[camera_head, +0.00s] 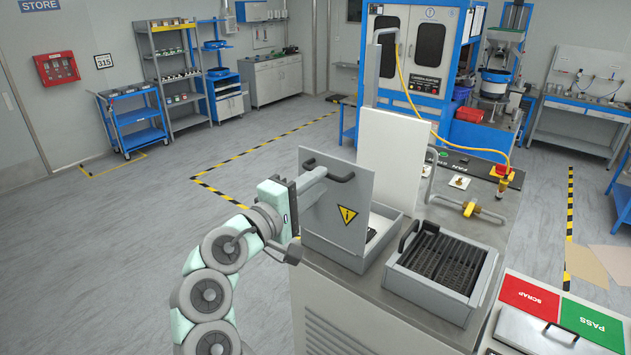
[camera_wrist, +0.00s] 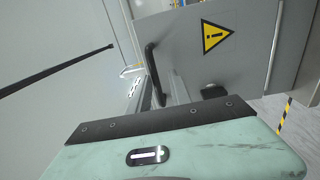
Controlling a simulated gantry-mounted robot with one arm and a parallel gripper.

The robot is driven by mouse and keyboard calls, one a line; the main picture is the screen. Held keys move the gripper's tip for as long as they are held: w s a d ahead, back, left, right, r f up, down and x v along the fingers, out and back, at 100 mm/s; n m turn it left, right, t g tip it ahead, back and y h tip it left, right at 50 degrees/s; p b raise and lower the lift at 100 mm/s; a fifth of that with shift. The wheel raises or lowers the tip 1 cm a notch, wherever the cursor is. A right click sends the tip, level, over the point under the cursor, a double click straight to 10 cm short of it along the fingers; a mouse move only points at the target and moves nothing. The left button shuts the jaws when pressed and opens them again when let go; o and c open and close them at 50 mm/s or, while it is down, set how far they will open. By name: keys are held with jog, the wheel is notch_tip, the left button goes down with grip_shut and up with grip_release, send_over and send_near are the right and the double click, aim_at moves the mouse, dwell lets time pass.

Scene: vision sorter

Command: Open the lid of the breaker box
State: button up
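The breaker box (camera_head: 335,254) is a low grey open-topped box on the metal bench. Its grey lid (camera_head: 352,190) stands raised, close to upright, with a yellow warning triangle and a dark bar handle (camera_head: 330,171) near its top edge. Part of the box's inside shows behind the lid. My gripper (camera_head: 314,178) reaches in from the left and is at the handle. In the wrist view, the lid (camera_wrist: 245,50) fills the upper right, and the black handle (camera_wrist: 152,72) runs close in front of my gripper. Whether the fingers are closed around the handle is not clear.
A grey tray with a dark slatted inside (camera_head: 486,273) stands right of the box. A white upright panel (camera_head: 392,160) rises behind it. Red SCRAP (camera_head: 529,297) and green PASS (camera_head: 590,322) areas lie at the front right. The floor left of the bench is clear.

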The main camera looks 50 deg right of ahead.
jog(key=shift+o, duration=0.7)
jog(key=shift+r, duration=0.1)
jog(key=a+b, duration=0.2)
jog(key=a, duration=0.8)
jog(key=shift+a+f, duration=0.25)
jog(key=shift+a, duration=0.15)
